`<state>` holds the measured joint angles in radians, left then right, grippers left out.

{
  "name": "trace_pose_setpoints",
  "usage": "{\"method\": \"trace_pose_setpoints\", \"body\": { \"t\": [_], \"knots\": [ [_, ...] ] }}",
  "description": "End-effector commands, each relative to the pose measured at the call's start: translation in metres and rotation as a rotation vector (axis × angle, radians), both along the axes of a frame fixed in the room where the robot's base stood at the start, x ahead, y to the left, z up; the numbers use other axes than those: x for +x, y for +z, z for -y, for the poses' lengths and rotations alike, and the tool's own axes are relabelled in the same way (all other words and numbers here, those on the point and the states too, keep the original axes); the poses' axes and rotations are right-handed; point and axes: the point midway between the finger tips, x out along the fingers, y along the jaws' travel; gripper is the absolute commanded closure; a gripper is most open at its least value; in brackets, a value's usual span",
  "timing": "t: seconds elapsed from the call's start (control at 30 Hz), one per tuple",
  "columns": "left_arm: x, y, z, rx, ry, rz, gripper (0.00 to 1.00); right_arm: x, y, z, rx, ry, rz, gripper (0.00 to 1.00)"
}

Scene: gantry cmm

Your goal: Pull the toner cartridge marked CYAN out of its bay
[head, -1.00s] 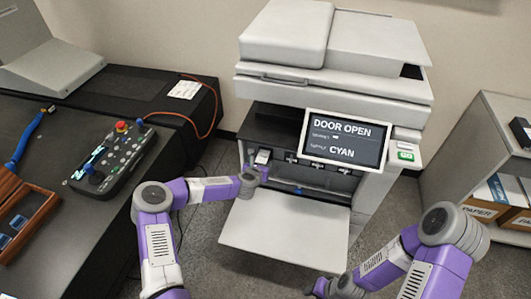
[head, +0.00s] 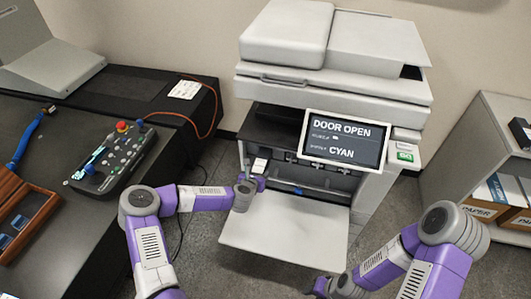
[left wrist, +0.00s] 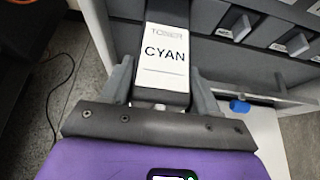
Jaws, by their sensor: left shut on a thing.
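The toner cartridge marked CYAN (left wrist: 165,50) is a dark block with a white label, seen close up in the left wrist view. In the head view its pale label (head: 259,165) shows at the left end of the printer's row of bays, sticking out in front of its neighbours. My left gripper (left wrist: 162,92) is shut on its front end, one finger on each side. In the head view the left gripper (head: 256,182) is above the open door. My right gripper (head: 319,287) is low near the bottom edge, away from the printer; its fingers are unclear.
The printer (head: 330,85) has its front door (head: 285,230) folded down below the bays. Its screen (head: 345,139) reads DOOR OPEN and CYAN. Other cartridges (left wrist: 290,45) sit to the right. A dark table (head: 95,215) with a control box is at left, a shelf (head: 475,150) at right.

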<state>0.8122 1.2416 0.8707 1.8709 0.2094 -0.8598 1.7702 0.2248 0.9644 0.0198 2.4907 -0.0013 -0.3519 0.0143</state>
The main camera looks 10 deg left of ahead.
Motion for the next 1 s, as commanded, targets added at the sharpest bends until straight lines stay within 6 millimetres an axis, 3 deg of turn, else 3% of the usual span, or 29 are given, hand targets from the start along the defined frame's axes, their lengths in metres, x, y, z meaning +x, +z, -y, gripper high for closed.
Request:
{"method": "trace_pose_setpoints", "body": {
  "t": [1.0],
  "knots": [
    [-0.049, 0.002, -0.002, 0.002, -0.001, 0.004, 0.89, 0.000, 0.007, 0.000, 0.000, 0.000, 0.000, 0.60]
  ]
}}
